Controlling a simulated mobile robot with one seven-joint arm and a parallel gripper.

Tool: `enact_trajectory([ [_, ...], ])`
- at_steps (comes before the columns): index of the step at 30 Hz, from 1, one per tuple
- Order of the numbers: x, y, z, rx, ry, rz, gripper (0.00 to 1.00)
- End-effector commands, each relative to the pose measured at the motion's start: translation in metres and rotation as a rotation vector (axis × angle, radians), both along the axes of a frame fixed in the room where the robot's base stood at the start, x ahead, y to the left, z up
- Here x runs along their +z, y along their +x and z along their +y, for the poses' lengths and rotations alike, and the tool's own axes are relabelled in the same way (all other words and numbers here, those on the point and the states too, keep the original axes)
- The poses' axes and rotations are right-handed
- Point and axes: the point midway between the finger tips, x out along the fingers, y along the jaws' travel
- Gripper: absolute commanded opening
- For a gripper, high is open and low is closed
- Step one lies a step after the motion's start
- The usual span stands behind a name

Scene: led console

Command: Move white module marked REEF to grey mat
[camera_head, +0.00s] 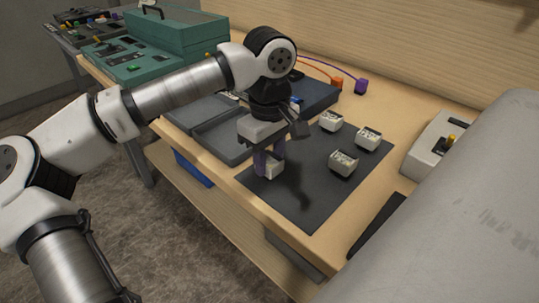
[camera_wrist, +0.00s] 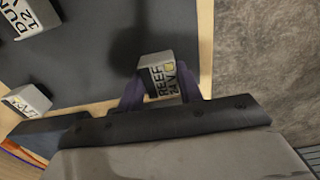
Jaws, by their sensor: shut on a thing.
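The white module marked REEF (camera_wrist: 168,78) is between the purple fingers of my gripper (camera_wrist: 160,92) in the wrist view, its label facing the camera. My gripper (camera_head: 268,163) is shut on it. In the head view the module (camera_head: 273,169) shows low between the fingers, partly hidden by them. It is at the left part of the dark grey mat (camera_head: 310,205), near the table's front edge. A shadow falls on the mat beside it. I cannot tell whether the module touches the mat.
Three other white modules stand on the mat: one at the back (camera_head: 331,121), one at the right (camera_head: 368,138), one nearer (camera_head: 343,163). A grey tray (camera_head: 222,138) lies left of the mat. A light console (camera_head: 428,145) stands right. The mat's front part is clear.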

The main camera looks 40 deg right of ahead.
Motion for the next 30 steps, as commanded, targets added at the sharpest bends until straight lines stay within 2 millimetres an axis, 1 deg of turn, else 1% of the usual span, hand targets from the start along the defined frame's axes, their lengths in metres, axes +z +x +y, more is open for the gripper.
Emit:
enact_trajectory([
  [7, -0.005, 0.000, 0.000, 0.000, 0.000, 0.000, 0.12],
  [8, -0.003, 0.000, 0.000, 0.000, 0.000, 0.000, 0.40],
  [12, -0.003, 0.000, 0.000, 0.000, 0.001, 0.000, 0.58],
  [20, -0.002, 0.000, 0.000, -0.001, 0.001, 0.000, 0.58],
  [24, 0.006, 0.000, 0.000, 0.000, 0.000, -0.001, 0.58],
  [26, 0.014, 0.001, 0.000, 0.001, -0.001, -0.001, 0.58],
  [30, 0.043, 0.000, -0.001, 0.001, -0.001, -0.003, 0.58],
])
